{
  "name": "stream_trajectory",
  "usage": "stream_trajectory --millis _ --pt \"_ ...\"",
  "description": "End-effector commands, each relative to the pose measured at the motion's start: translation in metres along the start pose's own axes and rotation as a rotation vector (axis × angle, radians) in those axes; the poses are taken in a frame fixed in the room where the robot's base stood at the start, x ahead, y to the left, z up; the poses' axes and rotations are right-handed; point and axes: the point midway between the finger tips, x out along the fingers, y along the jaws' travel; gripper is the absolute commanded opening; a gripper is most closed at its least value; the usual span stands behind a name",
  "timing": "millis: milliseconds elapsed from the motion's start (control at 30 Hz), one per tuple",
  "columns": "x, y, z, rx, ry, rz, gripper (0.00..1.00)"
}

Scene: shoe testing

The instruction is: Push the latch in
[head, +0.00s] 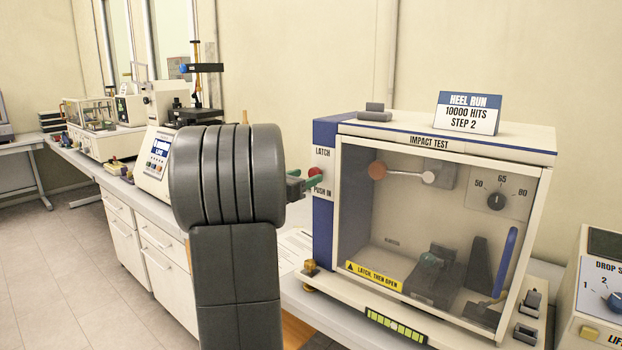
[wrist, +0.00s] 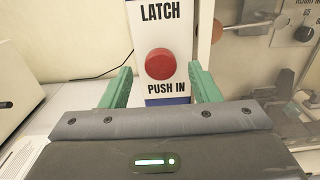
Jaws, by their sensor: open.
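The latch is a round red button (head: 315,172) on the left side panel of the impact test cabinet (head: 436,143). In the wrist view the red latch button (wrist: 160,64) sits between the printed words LATCH and PUSH IN. My gripper (wrist: 158,88) has its two green fingers spread apart, one on each side of the button, with nothing between them. In the head view my gripper (head: 305,185) is at the panel beside the button, and my grey arm hides part of it. I cannot tell whether the fingers touch the panel.
The cabinet's clear door bears a yellow label (head: 374,276) and a blue handle (head: 505,262). A HEEL RUN sign (head: 468,113) stands on top. Another machine (head: 598,290) is at the right. Papers (head: 294,248) lie on the bench left of the cabinet.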

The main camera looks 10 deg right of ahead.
Motion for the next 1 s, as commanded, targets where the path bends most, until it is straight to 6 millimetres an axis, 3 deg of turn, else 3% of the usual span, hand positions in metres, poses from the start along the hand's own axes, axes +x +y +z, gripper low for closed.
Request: stream_trajectory --millis 200,400,600,1000 --pt "-0.055 0.001 -0.002 0.001 -0.001 0.005 0.56" --pt "-0.087 0.000 -0.001 0.002 -0.001 0.002 0.56" --pt "-0.101 0.000 -0.001 -0.001 0.000 -0.001 0.56" --pt "-0.100 -0.001 0.000 0.000 0.000 -0.002 0.56"
